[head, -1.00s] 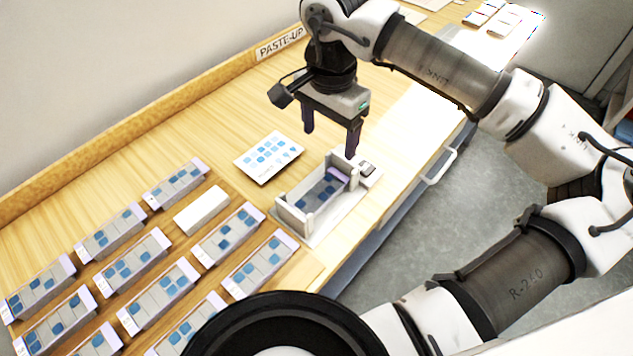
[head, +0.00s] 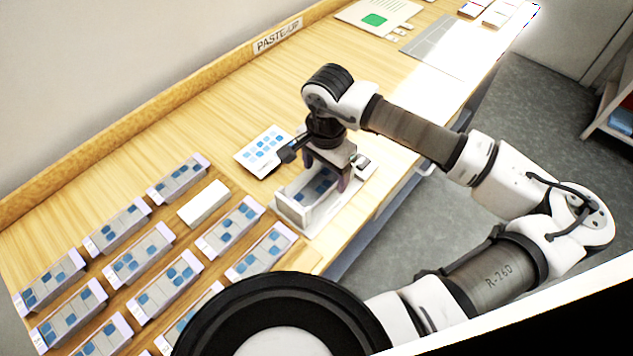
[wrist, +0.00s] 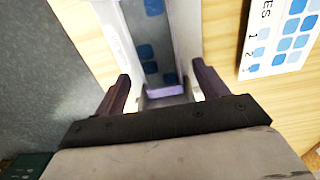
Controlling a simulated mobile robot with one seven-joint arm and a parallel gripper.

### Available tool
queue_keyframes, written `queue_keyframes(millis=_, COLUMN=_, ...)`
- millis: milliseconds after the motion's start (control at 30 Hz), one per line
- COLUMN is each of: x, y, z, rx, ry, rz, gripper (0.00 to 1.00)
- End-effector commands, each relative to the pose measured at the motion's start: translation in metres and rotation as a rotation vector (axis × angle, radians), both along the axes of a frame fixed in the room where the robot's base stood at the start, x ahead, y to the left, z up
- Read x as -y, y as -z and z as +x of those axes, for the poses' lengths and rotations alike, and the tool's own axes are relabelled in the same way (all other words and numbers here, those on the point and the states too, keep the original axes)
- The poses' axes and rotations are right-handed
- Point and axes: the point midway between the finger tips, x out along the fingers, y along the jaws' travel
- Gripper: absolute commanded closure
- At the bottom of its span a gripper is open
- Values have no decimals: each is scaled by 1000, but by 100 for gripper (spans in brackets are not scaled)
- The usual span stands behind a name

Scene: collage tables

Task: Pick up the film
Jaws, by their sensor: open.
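A grey film strip (head: 318,190) with blue squares and a lavender end lies in a light grey open holder (head: 292,214) on the wooden table. In the wrist view the film (wrist: 150,40) runs up between the fingers, its lavender end nearest my gripper. My gripper (head: 327,172) is open, low over the far end of the holder, and hides part of it and of the film. In the wrist view the two fingertips of my gripper (wrist: 161,76) stand on either side of the film, apart from it. I cannot tell their exact height over it.
A card of blue squares (head: 264,151) lies left of the holder. Several similar strips, such as one strip (head: 231,227), stand in rows at left, with a blank white block (head: 203,204) among them. The table's front edge is close on the holder's right.

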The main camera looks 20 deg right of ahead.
Motion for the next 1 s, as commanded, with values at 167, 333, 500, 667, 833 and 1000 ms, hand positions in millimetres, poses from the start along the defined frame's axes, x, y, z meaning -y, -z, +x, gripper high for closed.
queue_keyframes(millis=167, x=0, y=0, z=0, rx=0, ry=0, rz=0, gripper=32)
queue_keyframes(millis=333, x=0, y=0, z=0, rx=0, ry=0, rz=0, gripper=55)
queue_keyframes(millis=500, x=0, y=0, z=0, rx=0, ry=0, rz=0, gripper=75)
queue_keyframes(millis=667, x=0, y=-1, z=0, rx=0, ry=0, rz=0, gripper=75)
queue_keyframes(millis=833, x=1, y=-10, z=1, rx=2, ry=1, rz=-2, gripper=75)
queue_keyframes(millis=1000, x=1, y=-41, z=1, rx=4, ry=1, rz=-4, gripper=75)
